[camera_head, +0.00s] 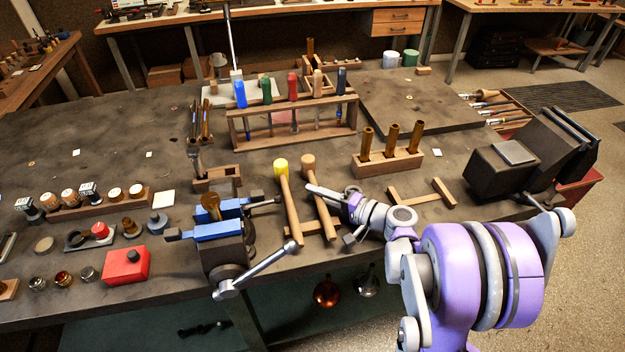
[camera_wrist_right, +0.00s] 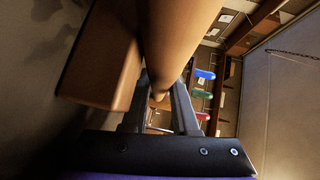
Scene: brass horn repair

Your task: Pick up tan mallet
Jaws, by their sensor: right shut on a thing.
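The tan mallet (camera_head: 308,162) leans beside the yellow-headed mallet (camera_head: 281,166) at the middle front of the bench, its handle slanting down toward the front edge. My right gripper (camera_head: 312,189) reaches in from the right and is shut on the tan mallet's handle, below its head. In the right wrist view the brown handle (camera_wrist_right: 172,40) runs between the fingers of the gripper (camera_wrist_right: 160,95). I cannot tell whether the mallet is clear of its support. My left gripper is not in view.
A blue-jawed vise (camera_head: 217,230) stands left of the mallets. A tool rack (camera_head: 292,112) with coloured handles is behind. A wooden block (camera_head: 388,160) with brass tubes stands at the right, and a wooden stand (camera_head: 421,197) lies in front of it. A dark machine (camera_head: 500,170) sits farther right.

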